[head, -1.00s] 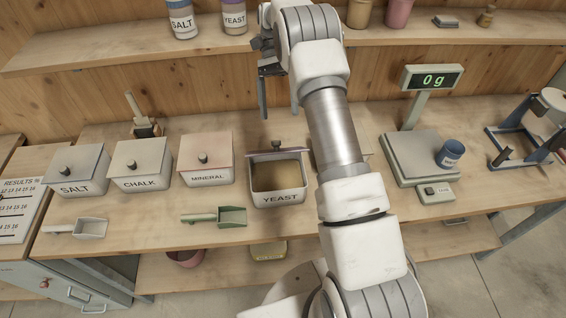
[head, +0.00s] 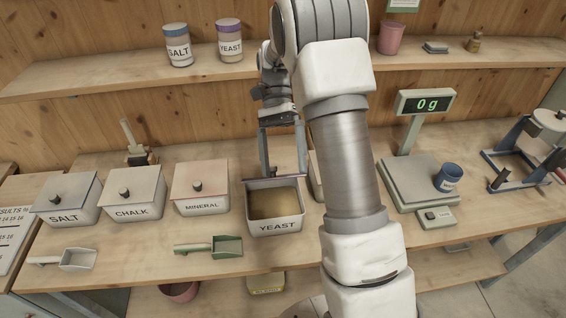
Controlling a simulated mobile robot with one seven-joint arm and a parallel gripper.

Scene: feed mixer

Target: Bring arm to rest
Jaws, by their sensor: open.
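My gripper (head: 284,172) hangs fingers down behind the open YEAST bin (head: 275,227), near its back rim. Its two fingers are apart. A small dark knob (head: 274,170) shows between the fingers at the bin's back edge; I cannot tell how near they are to it. The bin holds tan powder (head: 272,203). My arm reaches in from the bottom right and up over the shelf, hiding part of the bench.
Lidded bins SALT (head: 64,216), CHALK (head: 132,212) and MINERAL (head: 201,207) stand to the left. A green scoop (head: 227,246) and a white scoop (head: 78,259) lie in front. A scale (head: 412,190) reading 0 g bears a blue cup (head: 447,178). A shelf (head: 130,62) with jars crosses behind.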

